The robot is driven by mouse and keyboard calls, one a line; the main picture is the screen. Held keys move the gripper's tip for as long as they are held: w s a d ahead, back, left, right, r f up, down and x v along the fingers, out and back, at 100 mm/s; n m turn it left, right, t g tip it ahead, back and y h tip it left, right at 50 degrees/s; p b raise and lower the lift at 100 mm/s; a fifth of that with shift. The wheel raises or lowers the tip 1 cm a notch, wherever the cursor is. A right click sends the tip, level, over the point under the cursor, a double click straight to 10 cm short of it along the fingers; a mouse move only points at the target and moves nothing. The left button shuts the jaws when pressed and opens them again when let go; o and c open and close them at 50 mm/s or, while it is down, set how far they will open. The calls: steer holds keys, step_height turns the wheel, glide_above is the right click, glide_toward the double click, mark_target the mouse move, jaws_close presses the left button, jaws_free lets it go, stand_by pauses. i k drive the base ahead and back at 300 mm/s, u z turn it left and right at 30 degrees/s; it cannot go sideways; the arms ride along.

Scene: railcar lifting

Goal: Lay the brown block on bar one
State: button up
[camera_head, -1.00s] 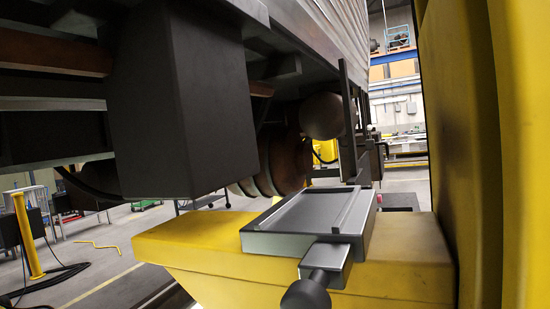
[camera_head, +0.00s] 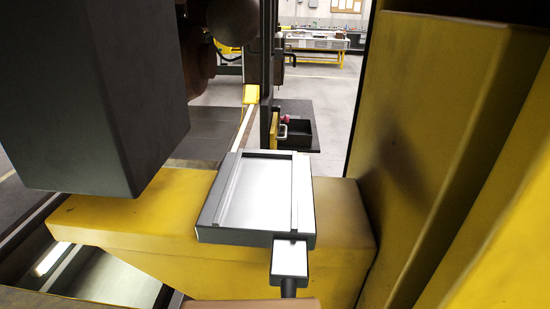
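A yellow lifting bar (camera_head: 120,212) reaches across the middle from the yellow column on the right. No label shows whether it is bar one. A grey metal tray-like plate (camera_head: 262,192) with raised side rails lies on top of it, its bed bare. A short handle (camera_head: 289,262) sticks out from the plate's near side. A tan-brown edge (camera_head: 250,304) shows at the bottom of the picture, in front of the handle's end. It may be the brown block, but too little shows to be sure. My gripper is not in view, so its hold is hidden.
A dark box-shaped part (camera_head: 95,95) of the railcar hangs at the upper left, above the bar's left end. The yellow column (camera_head: 430,140) fills the right side. A dark upright post (camera_head: 268,80) stands behind the plate. A black open box (camera_head: 296,131) sits beyond.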

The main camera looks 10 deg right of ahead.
mark_target(262, 186)
steer(key=z, duration=0.05)
steer(key=i, duration=0.9)
steer(key=u, duration=0.1)
